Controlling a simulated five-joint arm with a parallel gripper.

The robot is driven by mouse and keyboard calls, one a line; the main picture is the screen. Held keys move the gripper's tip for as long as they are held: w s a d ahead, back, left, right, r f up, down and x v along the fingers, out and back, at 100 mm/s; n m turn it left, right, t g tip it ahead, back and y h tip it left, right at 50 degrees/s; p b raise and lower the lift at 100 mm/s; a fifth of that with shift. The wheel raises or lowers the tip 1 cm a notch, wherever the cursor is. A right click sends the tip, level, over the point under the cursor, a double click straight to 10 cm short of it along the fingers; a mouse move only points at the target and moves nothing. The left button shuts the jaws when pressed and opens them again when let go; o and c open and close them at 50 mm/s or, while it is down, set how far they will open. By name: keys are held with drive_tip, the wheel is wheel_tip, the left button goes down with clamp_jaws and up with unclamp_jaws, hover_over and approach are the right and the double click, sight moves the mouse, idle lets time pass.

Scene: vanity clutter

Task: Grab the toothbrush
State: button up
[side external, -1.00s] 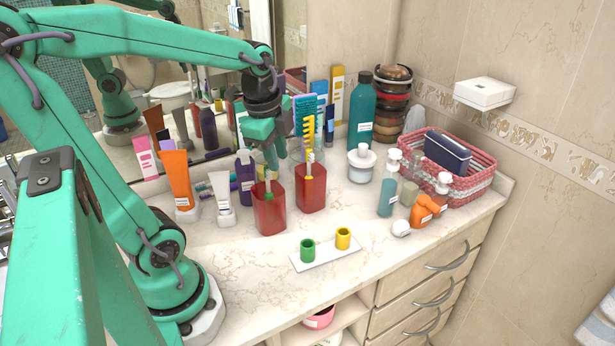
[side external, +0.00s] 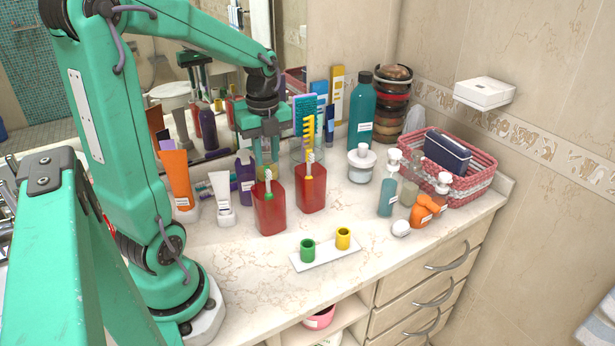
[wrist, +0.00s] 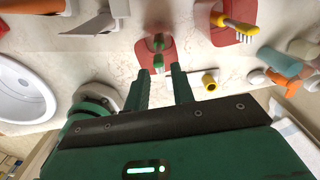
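A green toothbrush (side external: 267,184) stands head up in the left red cup (side external: 270,212); in the wrist view its green end (wrist: 158,41) shows over the red cup (wrist: 150,52). A yellow toothbrush (side external: 309,168) stands in the right red cup (side external: 311,192) and also shows in the wrist view (wrist: 238,24). My gripper (side external: 267,158) is above the left cup, near the top of the green toothbrush. In the wrist view its two fingers (wrist: 161,72) are apart with nothing held between them. I cannot tell whether a finger touches the brush.
A white tray (side external: 325,258) with a green holder (side external: 308,250) and a yellow holder (side external: 343,238) lies in front of the cups. Tubes, including an orange one (side external: 178,180), stand left. A teal bottle (side external: 361,112), pump bottles and a pink basket (side external: 478,180) stand right. The front left counter is clear.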

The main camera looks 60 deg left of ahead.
sight(269, 192)
drive_tip(key=shift+f, duration=1.25)
drive_tip(key=shift+f, duration=0.1)
drive_tip(key=shift+s+a+f, duration=0.1)
drive_tip(key=shift+f, duration=2.4)
drive_tip(key=shift+c, duration=0.5)
clamp_jaws()
